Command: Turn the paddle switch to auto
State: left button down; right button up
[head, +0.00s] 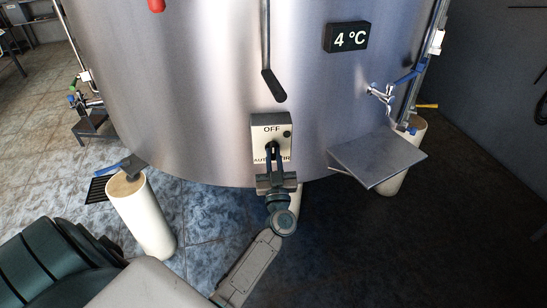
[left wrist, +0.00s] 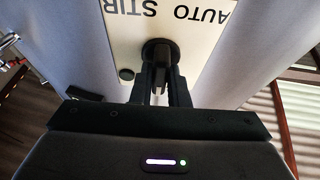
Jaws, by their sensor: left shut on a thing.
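The paddle switch (head: 272,147) is dark and sits on a pale plate (head: 257,124) on the front of the steel tank. The plate reads OFF at the top, AUTO at lower left and a partly hidden word at lower right. In the left wrist view the plate (left wrist: 118,38) shows AUTO and STIR upside down, and the paddle (left wrist: 160,54) stands between my fingers. My left gripper (head: 272,163) is shut on the paddle, reaching it from below. It also shows in the left wrist view (left wrist: 161,88). Fingers hide much of the paddle, so its exact setting is unclear. My right gripper is not in view.
A dark lever (head: 268,75) hangs above the plate. A display (head: 347,37) reads 4 °C. A metal shelf (head: 376,157) juts out at right below a tap (head: 381,93). Pale tank legs (head: 146,215) stand at left and right. The dark floor at right is clear.

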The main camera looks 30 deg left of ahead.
pick_arm(q)
jog(key=n+g+y+p, duration=0.1)
jog(key=n, duration=0.2)
jog(key=n+g+y+p, duration=0.1)
jog(key=n, duration=0.2)
jog(key=shift+d+n+g, duration=0.1)
jog(key=shift+n+g, duration=0.2)
jog(key=shift+r+n, duration=0.1)
jog(key=shift+n, duration=0.5)
jog(key=n+g+y+p, duration=0.1)
jog(key=n+g, duration=0.1)
jog(key=n, duration=0.3)
jog(key=shift+g, duration=0.4)
jog(key=n+g+p, duration=0.1)
jog(key=n, duration=0.3)
jog(key=shift+g, duration=0.4)
jog(key=n+g+h+p, duration=0.1)
jog(key=n, duration=0.3)
jog(key=shift+n, duration=0.4)
jog(key=shift+n+g+h+p, duration=0.4)
jog(key=shift+n+g+h, duration=0.15)
jog(key=shift+n, duration=0.65)
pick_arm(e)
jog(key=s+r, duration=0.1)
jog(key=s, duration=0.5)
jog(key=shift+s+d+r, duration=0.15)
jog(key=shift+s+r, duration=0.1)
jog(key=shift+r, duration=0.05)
